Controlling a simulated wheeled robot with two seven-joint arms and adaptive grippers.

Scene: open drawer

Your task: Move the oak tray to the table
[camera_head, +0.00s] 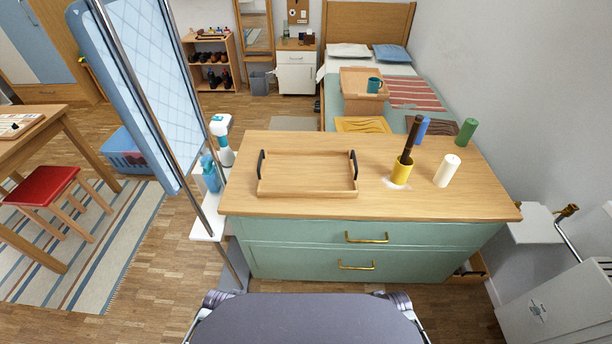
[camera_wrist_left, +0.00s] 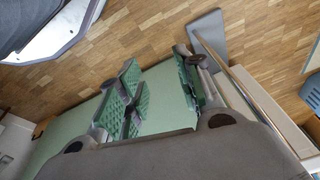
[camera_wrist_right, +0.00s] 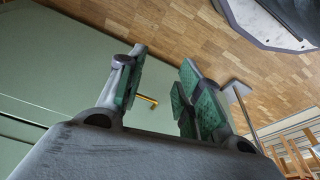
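The oak tray (camera_head: 307,191) is a shallow rectangular wooden tray with a black handle at each short end. It lies flat and looks empty on the left half of the green dresser's wooden top (camera_head: 420,206). A wooden table (camera_head: 48,128) shows at the left edge of the head view. Neither gripper shows in the head view. My left gripper (camera_wrist_left: 162,78) is open and empty in its wrist view, its green-padded fingers apart. My right gripper (camera_wrist_right: 160,78) is also open and empty, in front of the green dresser front. Both are clear of the tray.
On the dresser, right of the tray, stand a yellow cup (camera_head: 402,172) holding a dark item, a white cylinder (camera_head: 447,170) and a green cylinder (camera_head: 466,132). A tall blue panel (camera_head: 135,85) stands left of the dresser. A red stool (camera_head: 42,186) stands by the table.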

